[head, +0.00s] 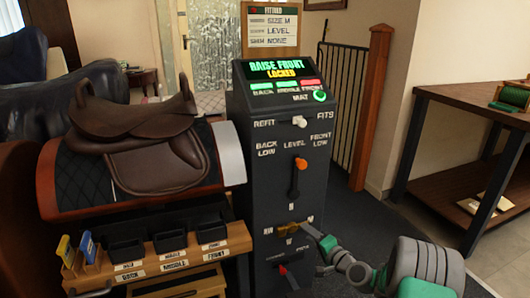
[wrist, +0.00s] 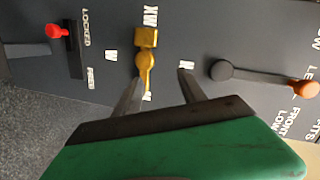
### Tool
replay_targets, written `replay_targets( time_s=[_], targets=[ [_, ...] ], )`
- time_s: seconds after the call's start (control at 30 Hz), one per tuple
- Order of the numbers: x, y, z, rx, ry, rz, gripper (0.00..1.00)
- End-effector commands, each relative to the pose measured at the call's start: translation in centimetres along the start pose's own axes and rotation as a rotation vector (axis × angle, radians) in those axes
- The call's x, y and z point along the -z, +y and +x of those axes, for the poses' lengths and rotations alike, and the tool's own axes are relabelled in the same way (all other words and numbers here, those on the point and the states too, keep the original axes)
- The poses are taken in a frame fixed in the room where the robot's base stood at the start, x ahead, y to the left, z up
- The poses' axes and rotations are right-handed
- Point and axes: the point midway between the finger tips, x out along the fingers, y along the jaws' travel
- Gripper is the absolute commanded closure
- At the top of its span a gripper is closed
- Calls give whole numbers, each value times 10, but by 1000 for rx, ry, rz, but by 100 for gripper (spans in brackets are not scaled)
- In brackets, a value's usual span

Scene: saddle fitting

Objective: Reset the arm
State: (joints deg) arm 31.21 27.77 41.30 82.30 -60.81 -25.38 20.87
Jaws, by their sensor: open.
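My gripper (head: 312,236) is open in front of the lower face of the dark control column (head: 258,195). In the wrist view, its two fingers (wrist: 161,79) are spread, one close beside the yellow knob (wrist: 146,62) and the other apart from it, near a letter on the panel. I cannot tell whether a finger touches the knob. The brown saddle (head: 135,125) sits on the dark quilted form at left. The column's screen (head: 275,68) reads RAISE FRONT, LOCKED.
The orange-tipped lever (head: 299,163) and a red-tipped lever (wrist: 58,30), at its LOCKED end, are close by. Black bins (head: 168,245) stand on a wooden shelf at left. A side table (head: 470,97) stands right, with open floor (head: 385,235) before it.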

Motion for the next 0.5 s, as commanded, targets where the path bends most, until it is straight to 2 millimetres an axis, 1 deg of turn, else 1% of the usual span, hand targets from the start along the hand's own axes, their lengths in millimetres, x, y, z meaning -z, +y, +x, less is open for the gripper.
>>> replay_targets(
  time_s=[0.03,0.07,0.1,0.17,0.2,0.27,0.3,0.37,0.4,0.47,0.5],
  targets=[
    [0,-76,-5,-40,-75,-106,52],
    [-8,-103,-8,-79,-126,-171,52],
    [-18,-135,-16,-135,-192,-254,52],
    [-31,-177,-34,-222,-281,-374,52],
    [-38,-205,-50,-279,-335,-448,52],
    [-47,-244,-79,-366,-409,-551,52],
    [-51,-269,-101,-425,-454,-613,52],
    [-56,-305,-140,-514,-516,-694,52],
    [-58,-327,-167,-572,-552,-740,52],
    [-60,-356,-210,-657,-600,-794,52],
    [-62,-373,-238,-709,-629,-820,52]
  ],
)
